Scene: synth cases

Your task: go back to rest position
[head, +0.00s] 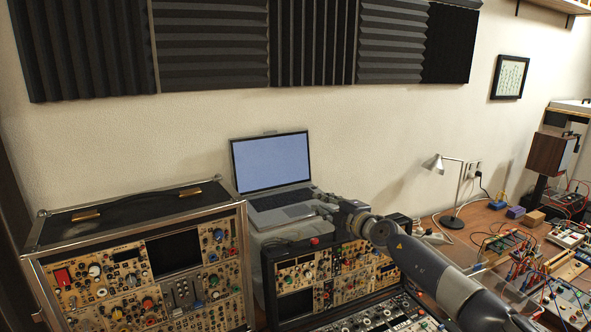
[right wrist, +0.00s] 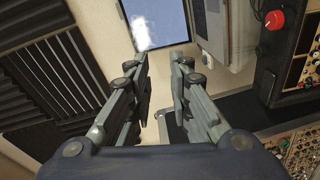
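My right gripper (head: 328,205) reaches in from the lower right in the head view. It is in front of the open laptop (head: 272,163), by the right end of its keyboard, above the right synth case (head: 292,272). In the right wrist view the two fingers of this gripper (right wrist: 161,68) stand apart with nothing held between them. The laptop's blue screen (right wrist: 172,20) shows beyond the fingertips. I cannot tell the exact gap between gripper and laptop. My left gripper is not in view.
A large synth case (head: 140,255) stands at left. A red button (head: 314,241) sits by the right case, near my right gripper; it also shows in the right wrist view (right wrist: 274,19). A desk lamp (head: 452,190) and wired breadboards (head: 505,247) are at right. Foam panels (head: 210,45) cover the wall.

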